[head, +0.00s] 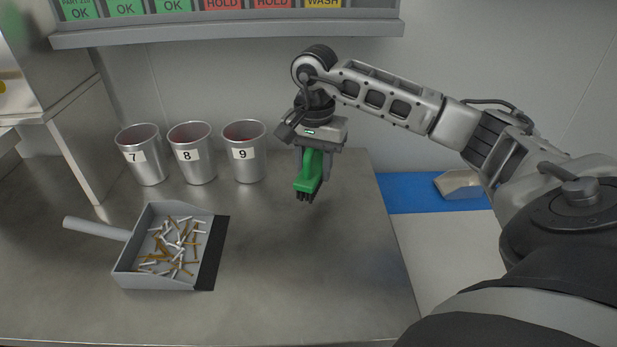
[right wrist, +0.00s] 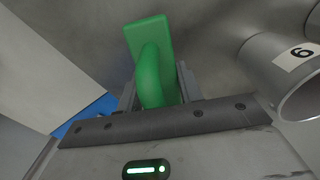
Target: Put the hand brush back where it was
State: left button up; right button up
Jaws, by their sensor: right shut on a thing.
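The hand brush (head: 311,172) is green with dark bristles pointing down. My right gripper (head: 318,150) is shut on it and holds it above the metal bench, right of cup 9. In the right wrist view the brush (right wrist: 153,70) stands out between the fingers of the right gripper (right wrist: 157,95). A grey dustpan (head: 142,262) with a black lip lies on the bench at the left, full of small white and brown sticks. My left gripper is not in view.
Metal cups 7 (head: 143,172), 8 (head: 195,168) and 9 (head: 246,170) stand along the back; cup 9 (right wrist: 275,62) is close in the right wrist view. A shelf (head: 230,33) with status labels hangs above. A blue mat (head: 408,193) lies beyond the bench's right edge. The bench's front right is clear.

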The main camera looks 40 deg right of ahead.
jog(key=w+f, duration=0.2)
jog(key=shift+d+f, duration=0.15)
jog(key=shift+f, duration=0.15)
jog(key=shift+f+p, duration=0.35)
jog(key=shift+f, duration=1.05)
jog(key=shift+f, duration=0.1)
jog(key=o, duration=1.1)
jog(key=shift+c, duration=0.2)
notch_tip(320, 180, up, 12)
jog(key=shift+r+b, duration=0.1)
jog(key=shift+b, duration=0.25)
